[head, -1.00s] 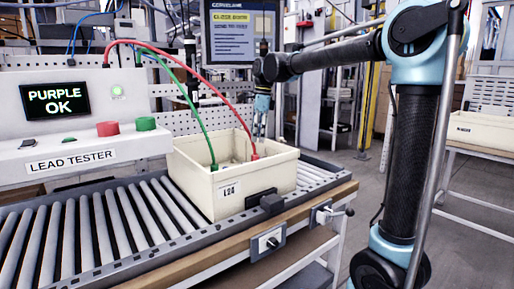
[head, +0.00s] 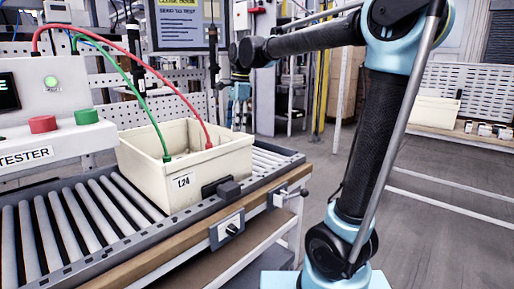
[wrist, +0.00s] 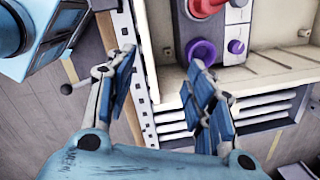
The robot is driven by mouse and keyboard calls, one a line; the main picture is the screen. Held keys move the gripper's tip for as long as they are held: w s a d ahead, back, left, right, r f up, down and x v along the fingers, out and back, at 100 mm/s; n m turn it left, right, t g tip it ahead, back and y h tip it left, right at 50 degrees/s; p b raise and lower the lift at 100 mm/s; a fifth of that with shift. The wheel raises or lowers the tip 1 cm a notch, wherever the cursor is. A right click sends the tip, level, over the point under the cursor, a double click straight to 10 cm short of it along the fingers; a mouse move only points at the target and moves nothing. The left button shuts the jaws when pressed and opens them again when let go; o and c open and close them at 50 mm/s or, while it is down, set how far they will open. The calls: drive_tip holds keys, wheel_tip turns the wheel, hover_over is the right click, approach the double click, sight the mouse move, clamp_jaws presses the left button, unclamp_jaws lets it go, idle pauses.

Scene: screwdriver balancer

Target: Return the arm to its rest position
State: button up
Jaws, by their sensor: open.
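My gripper (wrist: 160,85) is open in the wrist view, with its blue-padded fingers apart and nothing between them. It hangs near the edge of the cream tote (wrist: 275,85). In the head view, my gripper (head: 239,108) is small, behind the right part of the tote (head: 190,175) labelled L24. My arm (head: 385,120) stretches from the right toward it. In the wrist view, a grey device (wrist: 222,30) with a purple socket (wrist: 200,52) and a red plug sits in the tote; the head view hides most of it.
The tote stands on a roller conveyor (head: 60,225) with a wooden front edge. Red (head: 140,60) and green (head: 135,95) leads run from the lead tester (head: 45,110) into it. A monitor (head: 180,22) stands behind. The floor (head: 440,220) on the right is clear.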

drive_tip(key=s+d+f+n+t, duration=0.1)
drive_tip(key=s+d+f+n, duration=0.3)
drive_tip(key=d, duration=0.6)
drive_tip(key=s+d+f+n, duration=0.2)
drive_tip(key=s+d+f, duration=0.4)
drive_tip(key=d, duration=0.4)
drive_tip(key=s+d+f+n, duration=0.3)
drive_tip(key=s+d+f, duration=0.2)
drive_tip(key=f, duration=0.3)
drive_tip(key=s+d+f+n+t+h, duration=0.1)
drive_tip(key=s+d+f+n, duration=0.2)
drive_tip(key=s+d+f, duration=0.2)
wheel_tip(320, 180, down, 3)
drive_tip(key=shift+s+r+n, duration=0.1)
drive_tip(key=shift+s+n, duration=0.2)
drive_tip(key=shift+s, duration=0.85)
